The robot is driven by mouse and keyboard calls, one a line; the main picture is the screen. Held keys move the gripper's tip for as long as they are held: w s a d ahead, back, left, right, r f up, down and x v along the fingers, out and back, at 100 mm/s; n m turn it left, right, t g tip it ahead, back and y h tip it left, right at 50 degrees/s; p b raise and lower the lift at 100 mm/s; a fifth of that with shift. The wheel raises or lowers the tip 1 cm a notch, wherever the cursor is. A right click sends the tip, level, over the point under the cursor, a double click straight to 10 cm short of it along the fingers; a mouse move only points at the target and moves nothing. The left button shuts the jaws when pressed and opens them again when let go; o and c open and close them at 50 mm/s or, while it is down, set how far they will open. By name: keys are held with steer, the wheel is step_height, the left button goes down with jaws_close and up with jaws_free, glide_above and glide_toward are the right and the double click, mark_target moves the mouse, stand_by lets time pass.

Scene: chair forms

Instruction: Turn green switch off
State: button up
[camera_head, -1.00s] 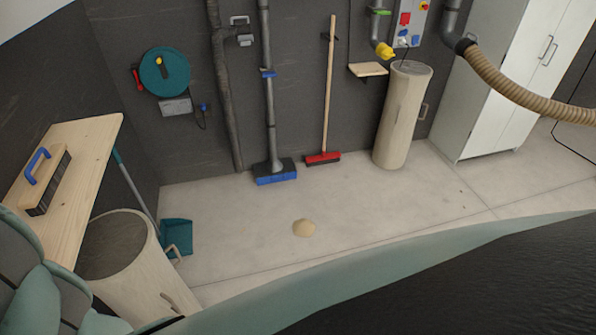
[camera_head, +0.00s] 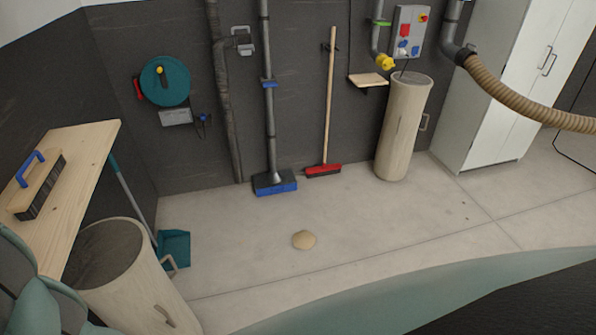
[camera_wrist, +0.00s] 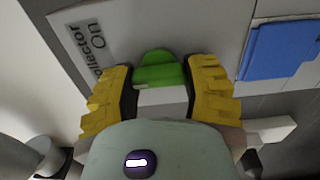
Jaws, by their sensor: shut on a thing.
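The green switch (camera_wrist: 160,68) shows in the wrist view, between the yellow fingers of my gripper (camera_wrist: 163,88). My gripper is shut on it, with a finger on each side. A grey plate (camera_wrist: 135,30) lies behind the switch, with a label (camera_wrist: 88,42) on which "ollector On" can be read. The switch's lower part is partly hidden by my gripper. Neither my gripper nor the switch can be made out in the head view.
A blue piece (camera_wrist: 278,50) is close right of my gripper. In the head view are a wall panel (camera_head: 404,28), a beige hose (camera_head: 525,105), a white cabinet (camera_head: 492,105), a wooden bench (camera_head: 85,155) and barrels (camera_head: 404,125).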

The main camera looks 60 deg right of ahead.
steer(key=o, duration=1.2)
steer(key=v, duration=1.2)
steer(key=shift+r, duration=0.1)
